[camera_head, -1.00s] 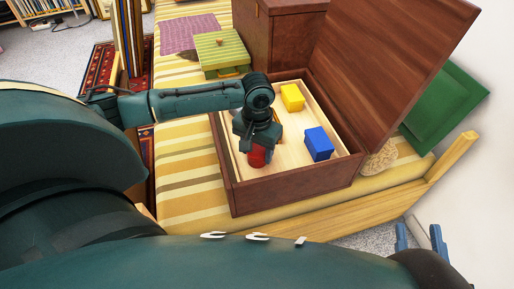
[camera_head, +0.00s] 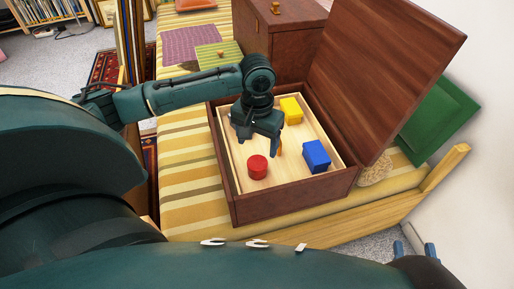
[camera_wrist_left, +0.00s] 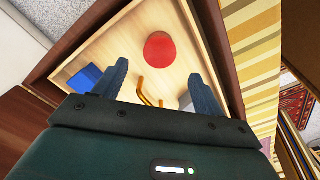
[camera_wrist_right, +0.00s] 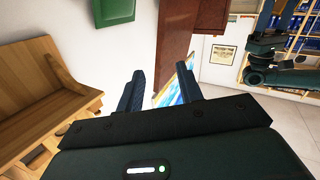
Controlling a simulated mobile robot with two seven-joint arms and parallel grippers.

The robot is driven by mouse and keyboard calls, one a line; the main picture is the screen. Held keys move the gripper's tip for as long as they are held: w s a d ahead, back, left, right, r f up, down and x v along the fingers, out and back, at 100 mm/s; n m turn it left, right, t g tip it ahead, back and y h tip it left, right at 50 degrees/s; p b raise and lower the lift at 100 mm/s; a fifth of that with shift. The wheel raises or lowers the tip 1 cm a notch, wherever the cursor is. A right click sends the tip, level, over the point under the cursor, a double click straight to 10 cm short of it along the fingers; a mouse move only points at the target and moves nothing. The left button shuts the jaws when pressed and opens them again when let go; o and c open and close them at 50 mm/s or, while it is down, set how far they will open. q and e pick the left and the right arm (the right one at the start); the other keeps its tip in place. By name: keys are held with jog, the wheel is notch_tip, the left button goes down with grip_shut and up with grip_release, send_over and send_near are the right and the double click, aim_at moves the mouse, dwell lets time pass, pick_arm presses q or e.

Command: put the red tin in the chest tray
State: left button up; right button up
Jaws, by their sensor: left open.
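The red tin (camera_head: 257,167) stands on the pale wooden floor of the chest tray (camera_head: 240,185), in its near-left part. It also shows in the left wrist view (camera_wrist_left: 160,47), beyond the fingertips. My left gripper (camera_head: 257,142) is open and empty above the tray, behind the tin and apart from it. The tray sits inside the open brown chest (camera_head: 290,206). My right gripper (camera_wrist_right: 167,88) is open and empty, away from the chest, facing wall and floor.
A blue box (camera_head: 316,155) and a yellow box (camera_head: 291,109) are in the tray. A bent golden piece (camera_wrist_left: 150,92) shows between my left fingers, perhaps a tray handle. The raised chest lid (camera_head: 385,75) stands on the right. A closed brown chest (camera_head: 277,40) is behind.

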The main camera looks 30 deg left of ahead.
pick_arm(q)
jog(key=shift+r+p, duration=0.45)
jog(key=shift+r, duration=1.25)
